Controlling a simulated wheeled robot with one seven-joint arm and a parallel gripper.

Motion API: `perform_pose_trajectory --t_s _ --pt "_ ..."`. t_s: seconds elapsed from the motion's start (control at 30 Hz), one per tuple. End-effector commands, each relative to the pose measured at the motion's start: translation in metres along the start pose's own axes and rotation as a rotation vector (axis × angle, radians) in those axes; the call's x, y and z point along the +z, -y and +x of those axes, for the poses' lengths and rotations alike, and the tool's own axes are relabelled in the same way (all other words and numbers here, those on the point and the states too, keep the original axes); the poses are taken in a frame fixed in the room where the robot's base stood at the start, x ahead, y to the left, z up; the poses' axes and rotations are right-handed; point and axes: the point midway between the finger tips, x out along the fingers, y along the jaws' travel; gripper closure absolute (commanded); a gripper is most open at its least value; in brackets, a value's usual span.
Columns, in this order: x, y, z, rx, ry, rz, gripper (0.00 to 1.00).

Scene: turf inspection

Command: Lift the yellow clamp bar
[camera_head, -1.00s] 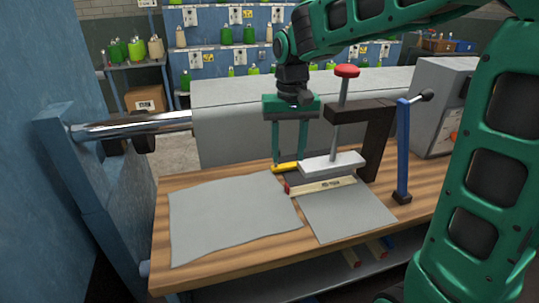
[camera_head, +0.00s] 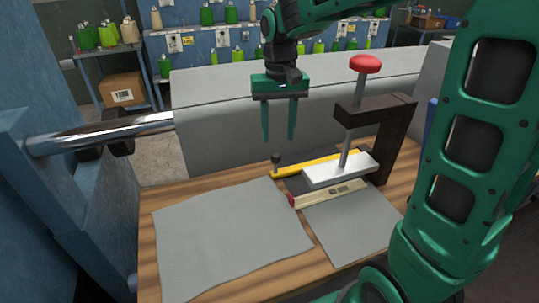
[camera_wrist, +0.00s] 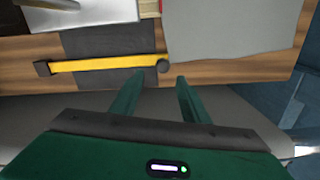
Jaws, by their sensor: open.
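The yellow clamp bar (camera_head: 314,164) lies on the wooden table behind the white press plate (camera_head: 341,169). A dark round knob (camera_head: 275,159) stands at its left end. In the wrist view the bar (camera_wrist: 105,63) runs across a dark strip, with a dark block at one end and the knob (camera_wrist: 163,66) at the other. My gripper (camera_head: 279,137) is open and empty, above and behind the knob end of the bar. In the wrist view its fingertips (camera_wrist: 161,80) are close to the knob in the picture, with nothing between them.
A dark clamp frame (camera_head: 397,115) with a red knob (camera_head: 365,64) stands right of the bar. Grey sheets (camera_head: 230,235) lie on the table (camera_head: 150,260). A labelled wooden bar (camera_head: 329,193) lies in front of the plate.

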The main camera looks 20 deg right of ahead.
Motion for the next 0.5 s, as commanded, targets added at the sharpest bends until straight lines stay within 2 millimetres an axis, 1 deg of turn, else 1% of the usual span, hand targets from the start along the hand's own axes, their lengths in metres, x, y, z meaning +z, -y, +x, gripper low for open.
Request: perform_pose_trajectory --t_s 0.2,0.4,0.5 --pt "0.002 0.007 0.034 0.002 0.005 -0.012 0.58" --pt "0.003 0.010 0.069 0.002 0.005 -0.016 0.58" --pt "0.003 0.010 0.083 0.001 0.004 -0.017 0.58"
